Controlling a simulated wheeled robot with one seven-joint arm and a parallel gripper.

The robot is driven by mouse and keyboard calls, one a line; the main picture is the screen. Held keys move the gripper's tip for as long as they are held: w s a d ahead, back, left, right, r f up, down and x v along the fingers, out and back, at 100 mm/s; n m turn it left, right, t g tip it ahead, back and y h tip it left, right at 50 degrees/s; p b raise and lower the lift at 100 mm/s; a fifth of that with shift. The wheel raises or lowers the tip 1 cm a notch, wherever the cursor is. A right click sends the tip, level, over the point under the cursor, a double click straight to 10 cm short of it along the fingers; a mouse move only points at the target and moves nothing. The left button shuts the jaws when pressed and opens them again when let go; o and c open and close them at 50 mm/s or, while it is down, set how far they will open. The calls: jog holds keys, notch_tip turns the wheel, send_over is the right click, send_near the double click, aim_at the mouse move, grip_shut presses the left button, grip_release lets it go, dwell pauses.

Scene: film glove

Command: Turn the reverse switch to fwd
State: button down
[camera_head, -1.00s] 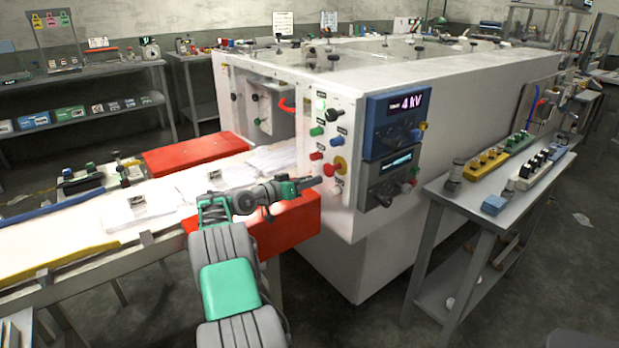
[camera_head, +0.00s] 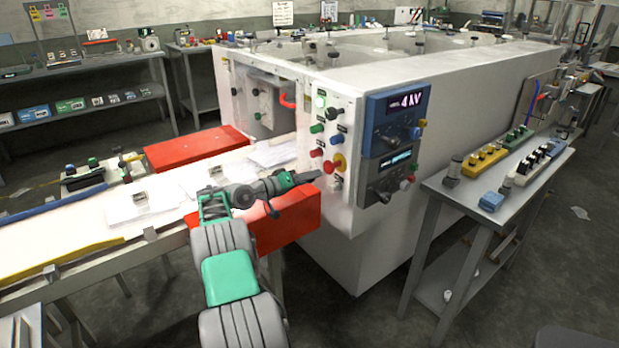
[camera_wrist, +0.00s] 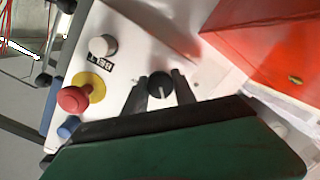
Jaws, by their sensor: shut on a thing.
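In the wrist view, a round black knob (camera_wrist: 160,88) with a pale pointer line sits on the white panel, between the two dark fingers of my gripper (camera_wrist: 159,77). The fingers are closed on its sides. I take this knob to be the reverse switch; its own label is not readable. The knob is hidden there behind the fingertips.
A red mushroom button on a yellow ring (camera_wrist: 75,98) and a white knob (camera_wrist: 103,45) beside a BELT label are close by. A red block (camera_head: 285,220) lies under my gripper.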

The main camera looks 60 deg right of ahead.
jog(key=shift+w+r, duration=0.15)
jog(key=c, duration=1.3)
grip_release()
jog(key=shift+w, duration=0.1)
jog(key=shift+o, duration=1.4)
jog(key=f+v, duration=0.1)
jog(key=v, duration=0.6)
jog(key=shift+a+r, duration=0.35)
jog(key=shift+r, duration=0.05)
